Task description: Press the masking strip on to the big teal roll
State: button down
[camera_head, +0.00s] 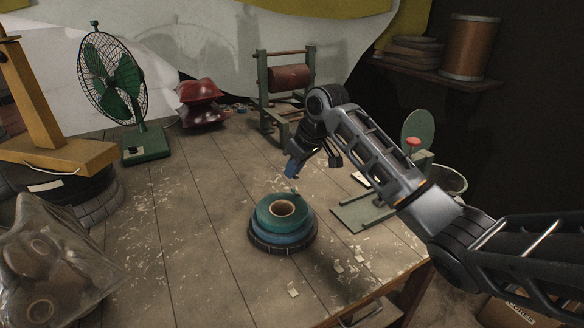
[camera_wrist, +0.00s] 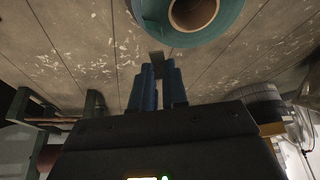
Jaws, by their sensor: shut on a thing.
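The big teal roll (camera_head: 284,222) lies flat on top of a blue roll (camera_head: 283,238) on a dark round base, near the front middle of the table. Its pale core ring faces up. Part of the teal roll also shows at the top of the wrist view (camera_wrist: 150,22). My gripper (camera_head: 291,172) is behind and above the teal roll, its blue fingers pointing down. In the wrist view my gripper (camera_wrist: 157,80) is shut on a small dull grey-brown piece, seemingly the masking strip (camera_wrist: 157,59). The strip looks apart from the roll.
A green fan (camera_head: 113,75) and red bags (camera_head: 200,100) stand at the back left. A green stand with a red roller (camera_head: 290,78) is behind my gripper. A green device with a red knob (camera_head: 412,142) is at right. Pale scraps litter the table (camera_head: 190,215).

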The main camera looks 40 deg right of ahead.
aim_at(295, 178)
jog(key=shift+f+b, duration=1.75)
jog(key=shift+f, duration=0.2)
jog(key=shift+f+b, duration=0.3)
jog(key=shift+f, duration=0.75)
jog(key=shift+s+p, duration=0.1)
jog(key=shift+p, duration=0.3)
jog(key=shift+f, duration=0.4)
dwell(1.1)
jog(key=c, duration=1.1)
grip_release()
jog(key=shift+a, duration=0.1)
jog(key=shift+o, duration=0.5)
jog(key=shift+o, duration=1.2)
